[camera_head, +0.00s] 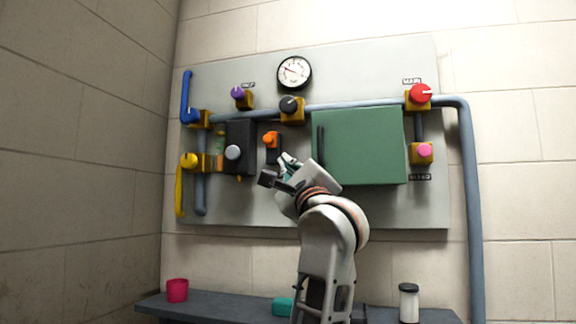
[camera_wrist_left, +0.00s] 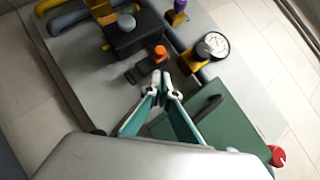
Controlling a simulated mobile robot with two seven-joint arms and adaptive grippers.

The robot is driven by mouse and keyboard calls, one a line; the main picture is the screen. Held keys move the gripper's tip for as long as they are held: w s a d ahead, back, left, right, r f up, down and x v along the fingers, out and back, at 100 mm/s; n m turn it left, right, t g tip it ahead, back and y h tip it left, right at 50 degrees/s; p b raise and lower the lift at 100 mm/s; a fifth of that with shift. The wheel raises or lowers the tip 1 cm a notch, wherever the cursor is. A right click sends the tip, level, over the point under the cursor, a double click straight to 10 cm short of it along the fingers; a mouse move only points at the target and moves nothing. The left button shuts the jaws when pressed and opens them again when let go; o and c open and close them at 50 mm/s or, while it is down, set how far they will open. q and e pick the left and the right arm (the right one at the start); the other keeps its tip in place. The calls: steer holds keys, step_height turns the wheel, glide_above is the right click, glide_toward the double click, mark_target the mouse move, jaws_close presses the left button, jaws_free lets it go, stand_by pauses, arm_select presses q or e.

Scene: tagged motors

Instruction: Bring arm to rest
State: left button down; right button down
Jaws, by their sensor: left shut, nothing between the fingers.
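My left arm rises from the bottom middle of the head view, and its gripper (camera_head: 284,160) is in front of the wall panel (camera_head: 260,212). The fingers are shut with nothing between them. In the left wrist view the fingertips (camera_wrist_left: 161,78) meet just below the orange knob (camera_wrist_left: 160,51). In the head view the orange knob (camera_head: 270,139) shows just above and left of the fingertips. Whether they touch the panel I cannot tell. My right gripper is not in view.
The panel carries a black box (camera_head: 238,147), a green box (camera_head: 360,145), a round gauge (camera_head: 294,72), pipes, and several coloured knobs. A dark shelf (camera_head: 230,307) below holds a red cup (camera_head: 177,290), a teal item (camera_head: 282,306) and a jar (camera_head: 409,302).

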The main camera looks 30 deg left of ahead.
arm_select(q)
steer(key=shift+s+d+f, duration=0.2)
steer(key=shift+s+d, duration=0.05)
stand_by(0.4)
